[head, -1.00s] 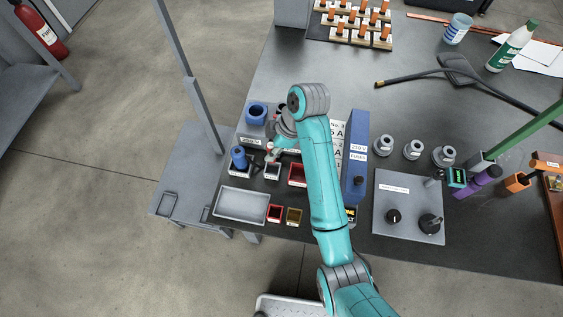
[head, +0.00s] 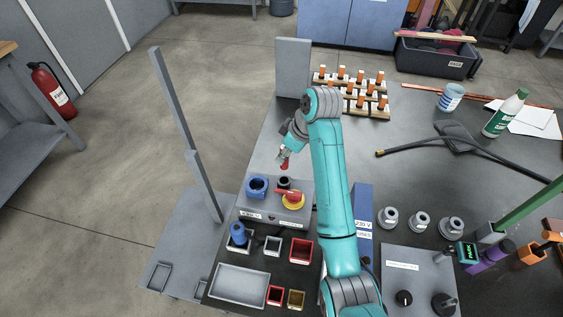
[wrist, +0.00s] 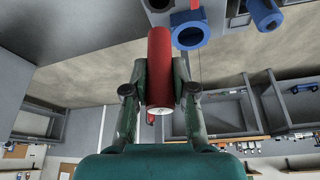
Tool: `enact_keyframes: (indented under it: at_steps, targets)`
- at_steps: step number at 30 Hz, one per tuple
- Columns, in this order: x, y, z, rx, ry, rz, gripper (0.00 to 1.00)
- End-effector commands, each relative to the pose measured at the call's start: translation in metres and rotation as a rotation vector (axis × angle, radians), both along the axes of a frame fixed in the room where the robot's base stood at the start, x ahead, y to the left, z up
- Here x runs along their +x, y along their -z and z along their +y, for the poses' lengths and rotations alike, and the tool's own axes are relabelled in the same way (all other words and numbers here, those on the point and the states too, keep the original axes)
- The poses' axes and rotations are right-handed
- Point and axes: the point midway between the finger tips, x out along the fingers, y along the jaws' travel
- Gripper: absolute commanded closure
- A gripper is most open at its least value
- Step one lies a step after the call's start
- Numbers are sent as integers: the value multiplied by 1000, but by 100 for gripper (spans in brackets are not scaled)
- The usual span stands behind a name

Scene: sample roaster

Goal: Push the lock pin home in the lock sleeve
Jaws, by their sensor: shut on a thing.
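A red cylindrical pin, which I take as the lock pin (head: 285,164), is between the fingers of my gripper (head: 284,157). In the wrist view the red pin (wrist: 160,62) is clamped between both fingertips, its pale end towards the camera. My gripper is shut on it, in the air above and behind a grey box (head: 268,215). The pin appears apart from the box.
In front of the box are a blue plug (head: 238,234) in a bin, a white bin (head: 272,246), red bins (head: 300,251) and a grey tray (head: 239,285). A blue upright case (head: 362,215) stands to the right.

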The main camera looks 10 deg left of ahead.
Motion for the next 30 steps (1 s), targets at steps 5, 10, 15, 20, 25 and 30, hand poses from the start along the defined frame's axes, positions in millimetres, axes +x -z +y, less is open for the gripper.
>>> enact_keyframes:
  at_steps: [5, 10, 15, 20, 25, 30]
  targets:
    - [0, 0, 0, 0, -1, 0, 100]
    - [-1, 4, 0, -1, -2, 2, 100]
    - [-1, 18, 0, 0, -3, 2, 100]
    - [-1, 34, 0, 0, -3, 2, 100]
    - [-1, 48, 0, 0, -2, 3, 100]
    - [-1, 56, 0, 0, -3, 1, 100]
